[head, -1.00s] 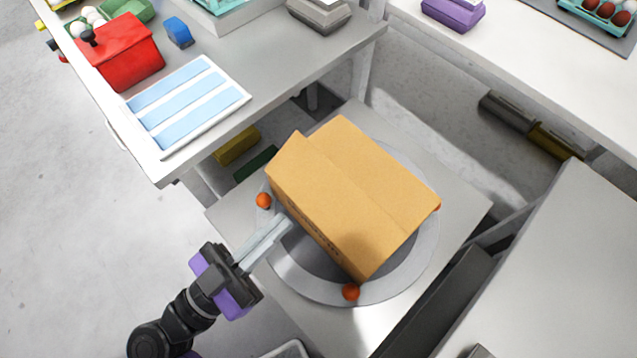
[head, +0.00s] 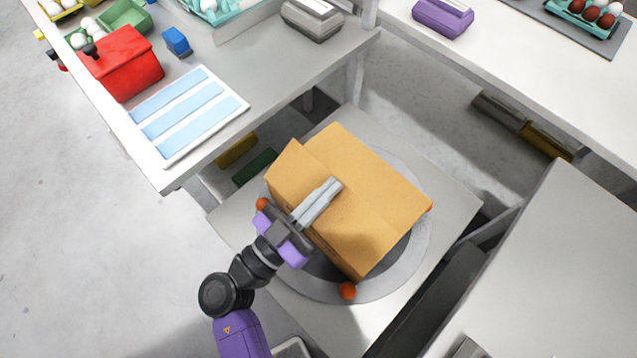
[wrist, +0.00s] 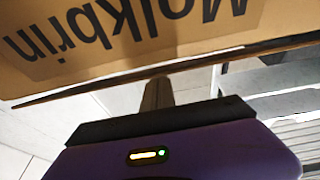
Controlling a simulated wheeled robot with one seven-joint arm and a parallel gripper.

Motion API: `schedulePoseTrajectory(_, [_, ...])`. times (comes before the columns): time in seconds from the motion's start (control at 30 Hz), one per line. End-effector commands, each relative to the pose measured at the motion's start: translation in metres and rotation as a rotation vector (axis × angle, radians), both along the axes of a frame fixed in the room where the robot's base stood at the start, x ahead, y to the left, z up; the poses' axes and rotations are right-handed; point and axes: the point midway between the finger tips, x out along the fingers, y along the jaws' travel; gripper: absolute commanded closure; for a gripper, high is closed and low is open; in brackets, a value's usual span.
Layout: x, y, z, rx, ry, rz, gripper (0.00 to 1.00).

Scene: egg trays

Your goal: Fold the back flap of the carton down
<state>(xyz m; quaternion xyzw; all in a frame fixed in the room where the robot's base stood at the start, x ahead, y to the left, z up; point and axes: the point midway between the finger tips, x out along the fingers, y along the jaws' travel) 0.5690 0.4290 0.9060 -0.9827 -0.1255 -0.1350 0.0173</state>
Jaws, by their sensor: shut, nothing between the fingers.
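The brown carton (head: 375,200) sits on a round grey turntable (head: 412,258) in the head view. Its top has a broad panel at the right and a narrower flap (head: 288,172) along the left, with a raised corner at the far end. I cannot tell which one is the back flap. My gripper (head: 335,184) is shut and empty, its fingers reaching over the carton top from the lower left. I cannot tell whether they touch it. In the wrist view, the carton (wrist: 270,18) shows printed lettering upside down, and a board edge crosses in front of my fingers (wrist: 157,95).
Orange balls (head: 348,291) sit around the turntable rim. A table with a blue-striped panel (head: 190,115) and red box (head: 122,65) stands at the upper left. A white table (head: 520,75) is at the upper right, a grey surface (head: 560,270) at the lower right.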

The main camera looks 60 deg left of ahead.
Motion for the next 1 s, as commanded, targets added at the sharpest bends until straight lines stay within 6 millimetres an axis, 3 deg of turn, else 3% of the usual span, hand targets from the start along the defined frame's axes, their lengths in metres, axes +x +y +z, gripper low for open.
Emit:
schedulePoseTrajectory(0.57, [0.002,0.001,-0.002,-0.008,0.038,0.001,1.0])
schedulePoseTrajectory(1.0, [0.016,0.004,-0.017,-0.077,0.313,0.0,1.0])
